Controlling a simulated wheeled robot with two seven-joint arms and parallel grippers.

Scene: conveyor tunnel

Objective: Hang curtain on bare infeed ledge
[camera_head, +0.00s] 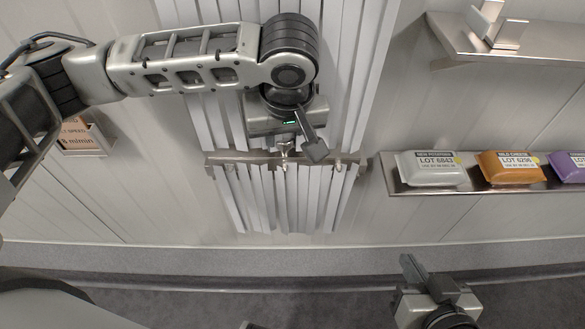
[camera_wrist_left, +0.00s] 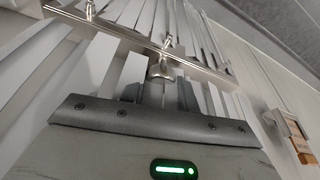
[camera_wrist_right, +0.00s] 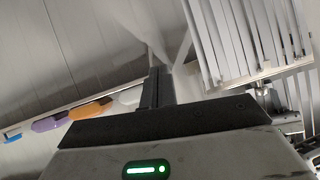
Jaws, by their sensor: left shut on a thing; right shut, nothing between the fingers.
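The curtain's metal rail (camera_head: 235,160) has several small hooks, and pale strips (camera_head: 262,200) hang below it. More pale strips (camera_head: 365,60) show above and behind the rail; I cannot tell if they belong to the same curtain. My left gripper (camera_head: 298,146) is at the middle of the rail, shut on its central grip piece. The left wrist view shows this grip piece (camera_wrist_left: 161,70) between the fingers, close to the rail (camera_wrist_left: 120,35). My right gripper (camera_head: 412,268) is shut and empty, low and right of the curtain. I cannot make out a bare infeed ledge.
A metal shelf (camera_head: 400,185) at right holds a white pack (camera_head: 430,169), an orange pack (camera_head: 512,167) and a purple pack (camera_head: 568,167). An upper shelf (camera_head: 540,38) carries a metal bracket (camera_head: 497,28). A small holder with an orange-brown card (camera_head: 80,134) is at left.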

